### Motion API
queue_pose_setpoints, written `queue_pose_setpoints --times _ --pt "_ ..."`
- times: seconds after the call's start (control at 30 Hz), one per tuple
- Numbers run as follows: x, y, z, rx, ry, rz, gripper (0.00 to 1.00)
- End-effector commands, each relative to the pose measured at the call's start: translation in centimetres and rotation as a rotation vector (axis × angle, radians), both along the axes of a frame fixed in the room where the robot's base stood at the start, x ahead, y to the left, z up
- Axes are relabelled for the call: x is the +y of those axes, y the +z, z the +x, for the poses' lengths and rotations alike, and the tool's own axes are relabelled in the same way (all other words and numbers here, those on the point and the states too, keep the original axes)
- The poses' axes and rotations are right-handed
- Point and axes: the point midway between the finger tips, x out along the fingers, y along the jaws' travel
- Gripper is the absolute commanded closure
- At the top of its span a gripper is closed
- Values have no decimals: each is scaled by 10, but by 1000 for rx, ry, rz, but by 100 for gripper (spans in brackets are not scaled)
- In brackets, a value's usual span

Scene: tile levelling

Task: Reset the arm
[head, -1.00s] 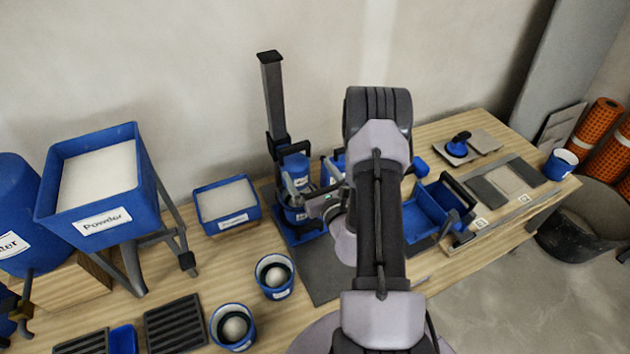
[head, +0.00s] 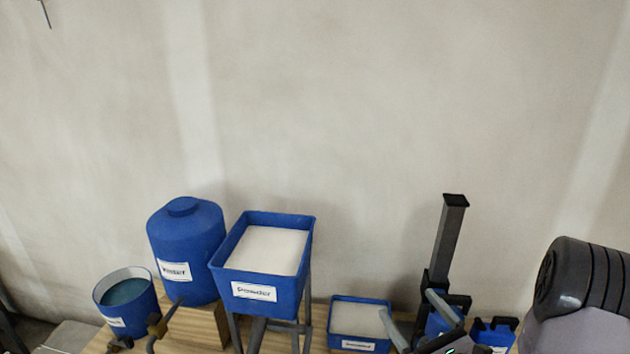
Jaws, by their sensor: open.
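My gripper (head: 408,304) shows at the bottom edge in the head view, right of centre. Its two grey fingers are spread apart with nothing between them. They point up and left, in front of the small powder tray and the dark post stand. The gripper's body is cut off by the lower edge. The rounded dark and grey part of my arm (head: 585,290) fills the lower right corner. The rest of the arm is out of view.
A blue tank (head: 187,250), a blue bucket (head: 128,300), a powder hopper (head: 262,285) on legs and a small powder tray (head: 360,325) stand along the wooden bench (head: 200,330). A tall dark post (head: 448,240) rises at right.

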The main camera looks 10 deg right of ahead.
Motion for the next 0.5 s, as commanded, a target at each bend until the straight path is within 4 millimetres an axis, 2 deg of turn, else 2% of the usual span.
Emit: queue_pose_setpoints --times 0.03,0.1,0.17,0.2,0.27,0.3,0.37,0.4,0.47,0.5 --pt "38 24 -1 -26 137 -48 0" --pt "95 52 -15 -46 352 -132 0" --pt "141 69 -37 -55 539 -228 0" --pt "171 77 -57 -58 666 -308 0" --pt "210 83 -95 -60 859 -463 0" --pt "230 82 -126 -57 989 -597 0" --pt "246 74 -170 -51 1158 -834 0" --pt "245 67 -195 -47 1241 -1007 0" --pt "234 58 -221 -45 1316 -1281 0" --pt "222 55 -230 -49 1332 -1461 0"
